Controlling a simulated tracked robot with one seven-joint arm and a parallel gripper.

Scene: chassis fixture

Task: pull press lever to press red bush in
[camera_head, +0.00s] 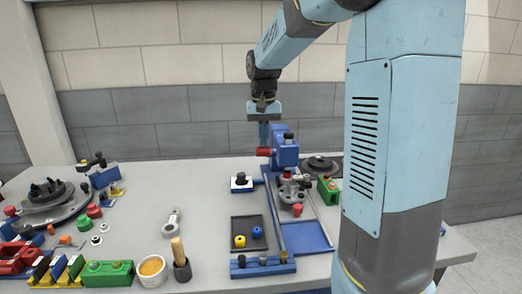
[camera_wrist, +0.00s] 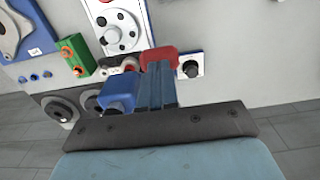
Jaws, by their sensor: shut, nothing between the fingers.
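The blue press (camera_head: 286,152) stands at the back middle of the table. Its lever ends in a red grip (camera_head: 264,152) on the left side. My gripper (camera_head: 264,140) points down, shut and empty, at or just behind the red grip. In the wrist view the closed fingers (camera_wrist: 157,75) overlap the red grip (camera_wrist: 159,56), with the blue press head (camera_wrist: 118,93) beside them; I cannot tell whether they touch it. A grey fixture (camera_head: 289,190) sits under the press. A red piece (camera_head: 297,210) shows at its front; I cannot tell if this is the bush.
A white block with a black knob (camera_head: 241,182) stands left of the press. A dark tray (camera_head: 239,222) holds yellow and blue pieces; a blue tray (camera_head: 307,238) lies right of it. A green block (camera_head: 328,190) is close at right. The table centre-left is mostly clear.

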